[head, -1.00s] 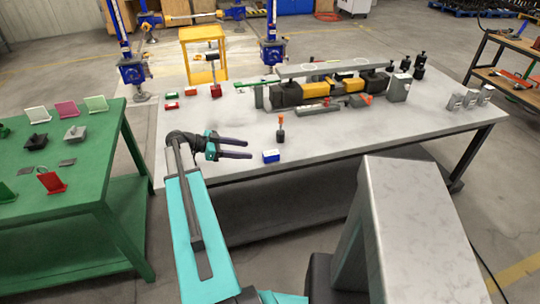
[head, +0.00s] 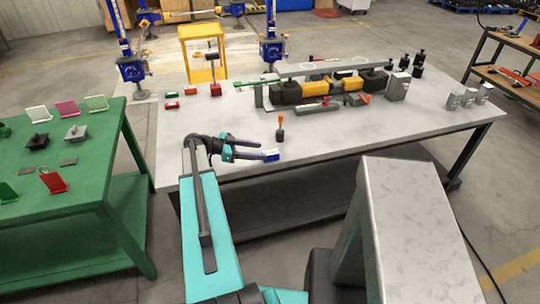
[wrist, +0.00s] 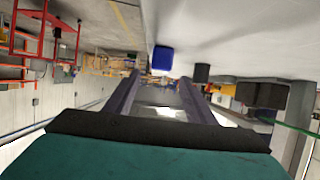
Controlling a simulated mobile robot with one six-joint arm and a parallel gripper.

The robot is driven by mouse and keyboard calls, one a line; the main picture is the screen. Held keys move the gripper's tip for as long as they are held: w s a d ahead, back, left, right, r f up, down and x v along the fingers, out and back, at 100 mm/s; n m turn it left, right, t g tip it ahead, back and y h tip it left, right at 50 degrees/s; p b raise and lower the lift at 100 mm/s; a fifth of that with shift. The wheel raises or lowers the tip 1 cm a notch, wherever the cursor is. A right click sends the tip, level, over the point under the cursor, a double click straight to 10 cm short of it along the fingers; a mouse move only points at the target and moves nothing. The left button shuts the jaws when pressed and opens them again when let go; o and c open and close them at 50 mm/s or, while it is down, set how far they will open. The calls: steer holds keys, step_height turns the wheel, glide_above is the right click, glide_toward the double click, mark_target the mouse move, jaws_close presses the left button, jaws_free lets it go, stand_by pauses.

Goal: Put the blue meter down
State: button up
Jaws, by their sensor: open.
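The blue meter (head: 271,155) is a small blue box with a white top, near the front edge of the grey table (head: 340,140). In the wrist view the blue meter (wrist: 163,58) shows just beyond the fingertips, in line with the gap and against the pale table surface, which is at the top of that picture. My gripper (head: 262,151) is open, low over the table, its two dark fingers pointing right with the tips close to the meter's left side. The gripper (wrist: 159,80) has nothing between its fingers. I cannot tell whether the tips touch the meter.
A small orange-topped tool (head: 280,128) stands just behind the meter. A yellow and black assembly (head: 318,90) lies farther back. Red and green blocks (head: 172,99) lie at the back left. A green table (head: 110,170) stands left. The table right of the meter is clear.

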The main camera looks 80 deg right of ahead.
mark_target(272, 152)
steer(key=shift+p+x, duration=1)
steer(key=shift+x, duration=1.3)
jaws_close()
steer(key=shift+r, duration=0.15)
steer(key=shift+r+b, duration=0.75)
steer(key=shift+r, duration=0.35)
steer(key=w+a+r+b, duration=0.2)
steer(key=w+a+b, duration=0.3)
steer(key=a, duration=0.9)
steer(key=w, duration=0.2)
steer(key=shift+w+r+b, duration=0.25)
steer(key=shift+w+b, duration=0.05)
steer(key=shift+w, duration=0.05)
